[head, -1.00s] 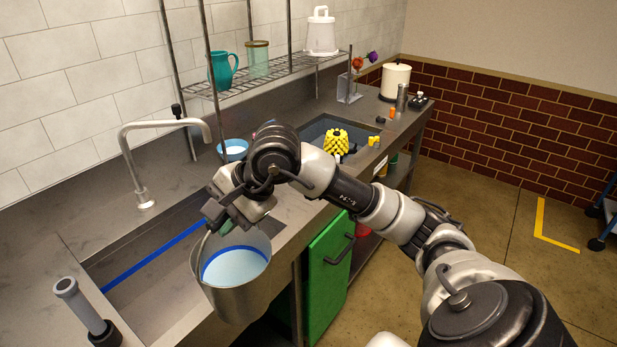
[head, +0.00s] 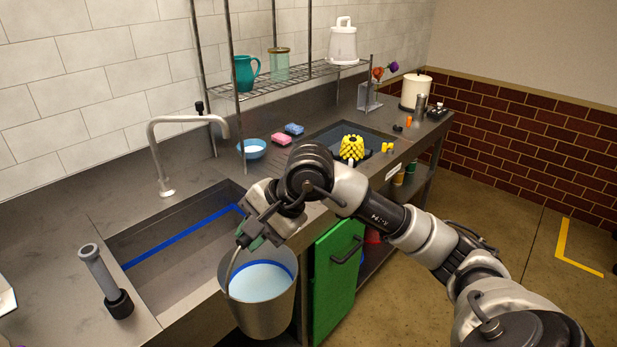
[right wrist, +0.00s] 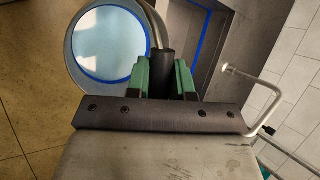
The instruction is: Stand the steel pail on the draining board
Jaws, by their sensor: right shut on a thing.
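The steel pail (head: 257,313) hangs upright from its bail handle, with pale blue liquid and a blue band inside. My right gripper (head: 251,240) is shut on the handle above the rim. In the right wrist view the green fingers (right wrist: 163,76) close on a dark grip, with the pail (right wrist: 108,45) beside them. The pail is at the front edge of the steel counter, by the sink (head: 172,262); its base clearance is unclear. Bare steel counter (head: 304,216) lies right of the sink; I cannot tell if this is the draining board. My left gripper is out of view.
A faucet (head: 165,150) arches behind the sink, and a grey-handled tool (head: 105,282) stands at its left. A blue bowl (head: 252,149) and sponges (head: 293,129) sit behind the bare counter. A wire shelf (head: 300,77) stands above. A green panel (head: 334,275) hangs at the front.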

